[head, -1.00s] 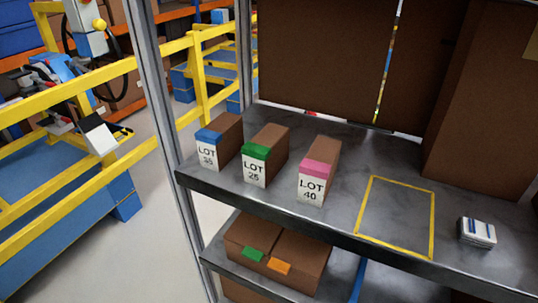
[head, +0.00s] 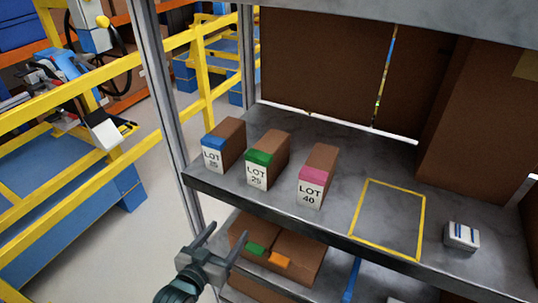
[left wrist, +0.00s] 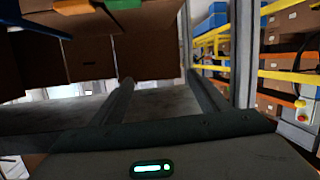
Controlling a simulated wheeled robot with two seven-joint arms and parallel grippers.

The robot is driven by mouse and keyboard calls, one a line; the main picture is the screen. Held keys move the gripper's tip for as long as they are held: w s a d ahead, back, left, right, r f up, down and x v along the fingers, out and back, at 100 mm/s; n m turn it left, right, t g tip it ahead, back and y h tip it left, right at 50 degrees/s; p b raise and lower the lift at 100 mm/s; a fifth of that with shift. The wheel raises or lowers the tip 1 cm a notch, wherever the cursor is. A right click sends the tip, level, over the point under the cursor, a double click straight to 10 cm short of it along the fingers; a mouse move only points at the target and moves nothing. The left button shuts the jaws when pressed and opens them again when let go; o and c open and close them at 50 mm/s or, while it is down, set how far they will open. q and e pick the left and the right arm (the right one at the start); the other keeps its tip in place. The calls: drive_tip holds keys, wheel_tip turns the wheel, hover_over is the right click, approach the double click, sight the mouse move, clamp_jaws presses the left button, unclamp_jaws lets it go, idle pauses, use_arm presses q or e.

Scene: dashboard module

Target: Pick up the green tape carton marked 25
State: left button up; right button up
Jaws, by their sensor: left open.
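The green tape carton marked 25 (head: 266,159) stands upright on the grey shelf (head: 330,214), between two like cartons. The blue tape carton (head: 223,146) is to its left, its number hard to read. The pink tape carton marked 40 (head: 318,176) is to its right. My left gripper (head: 227,232) is open and empty, in front of and below the shelf's front edge, lower than the green tape carton and apart from it. In the left wrist view its two fingers (left wrist: 158,88) are spread with nothing between them. My right gripper is out of view.
A yellow outlined square (head: 388,217) and a small white item (head: 462,236) are on the shelf to the right. Lower cartons (head: 288,250) with green and orange tabs sit near my left gripper. A metal upright (head: 165,110) stands left of the cartons. Large brown boxes (head: 320,65) stand behind.

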sight(256, 161)
use_arm(q)
drive_tip(key=s+d+r+m+h+p, duration=0.1)
drive_tip(key=s+r, duration=0.1)
drive_tip(key=r, duration=0.9)
drive_tip(key=s+d+r+m+t+h+p, duration=0.1)
drive_tip(key=d+r+h, duration=0.1)
drive_tip(key=r, duration=0.9)
drive_tip(key=shift+s+d, duration=0.15)
drive_tip(key=shift+s, duration=0.25)
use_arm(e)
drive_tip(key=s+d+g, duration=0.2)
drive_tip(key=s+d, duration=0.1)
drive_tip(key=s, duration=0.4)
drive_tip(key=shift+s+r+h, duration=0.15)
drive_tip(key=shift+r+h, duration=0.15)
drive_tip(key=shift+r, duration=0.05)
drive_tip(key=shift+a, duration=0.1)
